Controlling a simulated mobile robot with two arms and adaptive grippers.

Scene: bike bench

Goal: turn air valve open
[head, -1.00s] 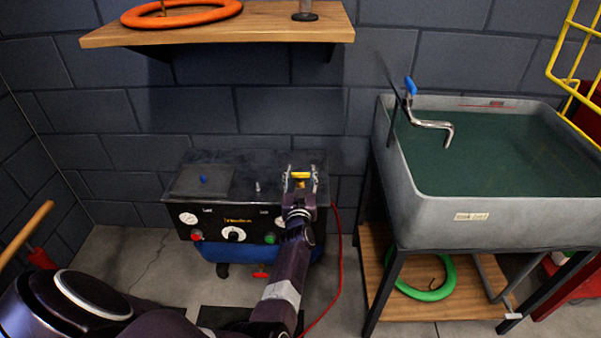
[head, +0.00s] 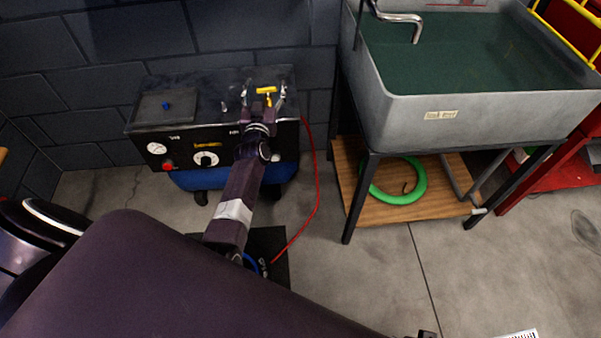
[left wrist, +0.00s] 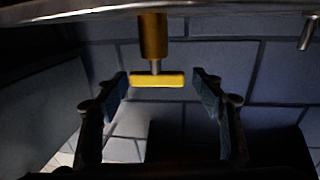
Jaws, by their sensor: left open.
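The air valve shows as a yellow T-shaped handle (head: 266,90) above the right end of the black compressor panel. In the left wrist view its crossbar (left wrist: 157,80) lies level across the picture, with a brass-coloured stem above it. My left gripper (head: 263,98) is open at the handle. In the left wrist view its two fingers (left wrist: 161,88) stand on either side of the crossbar, with a gap at each end. My right gripper does not show clearly.
The compressor (head: 205,150) has a gauge and knobs on its front. A red hose (head: 318,185) runs down to the floor on its right. A grey sink (head: 465,110) with a lower wooden shelf (head: 440,205) and a green ring (head: 415,190) stands right of it.

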